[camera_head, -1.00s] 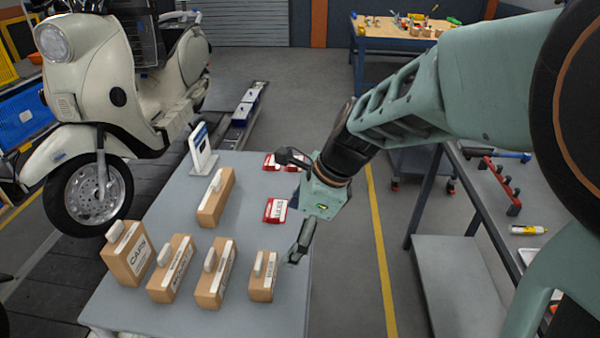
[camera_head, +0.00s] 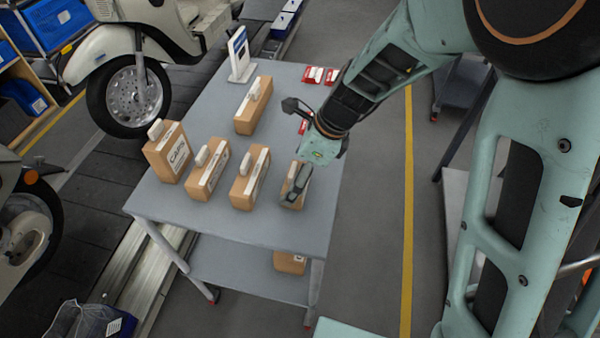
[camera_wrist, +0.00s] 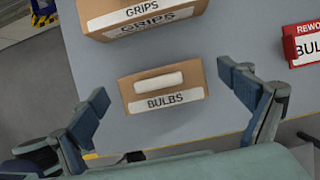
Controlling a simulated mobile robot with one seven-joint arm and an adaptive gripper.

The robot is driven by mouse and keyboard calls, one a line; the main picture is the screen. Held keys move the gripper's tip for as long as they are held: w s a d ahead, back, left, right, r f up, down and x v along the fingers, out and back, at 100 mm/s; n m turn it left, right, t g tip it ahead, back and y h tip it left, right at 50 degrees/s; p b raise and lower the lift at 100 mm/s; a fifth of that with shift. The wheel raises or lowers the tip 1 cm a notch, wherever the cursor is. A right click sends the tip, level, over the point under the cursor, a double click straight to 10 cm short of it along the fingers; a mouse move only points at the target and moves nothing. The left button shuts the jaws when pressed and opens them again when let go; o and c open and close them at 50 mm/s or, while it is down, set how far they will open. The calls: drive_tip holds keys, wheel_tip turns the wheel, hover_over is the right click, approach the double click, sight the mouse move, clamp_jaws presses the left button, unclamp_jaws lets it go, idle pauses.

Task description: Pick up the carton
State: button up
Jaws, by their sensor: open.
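A brown carton (camera_wrist: 163,92) labelled BULBS, with a white grip piece on it, lies between the spread fingers of my gripper (camera_wrist: 165,86) in the wrist view. My gripper is open, with a gap on each side of the carton. In the head view my gripper (camera_head: 297,183) is over this carton (camera_head: 285,183) at the right end of the front row and hides much of it. The carton rests on the grey table (camera_head: 200,213).
A GRIPS carton (camera_wrist: 140,20) stands close beside it. In the head view are neighbouring cartons (camera_head: 250,178), (camera_head: 207,170), a CABLES-type carton (camera_head: 167,153) and a rear carton (camera_head: 254,108). Red-and-white boxes (camera_head: 312,75) and a white sign (camera_head: 240,55) stand behind.

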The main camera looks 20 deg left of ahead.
drive_tip(key=shift+f, duration=0.2)
drive_tip(key=c, duration=1.2)
drive_tip(key=shift+r, duration=0.15)
drive_tip(key=shift+c, duration=0.2)
drive_tip(key=shift+r+p, duration=0.75)
drive_tip(key=shift+p, duration=0.2)
drive_tip(key=s+d+r+p, duration=0.7)
drive_tip(key=d+r, duration=0.4)
drive_tip(key=d, duration=0.1)
drive_tip(key=shift+r+p, duration=0.2)
drive_tip(key=shift+p, duration=0.2)
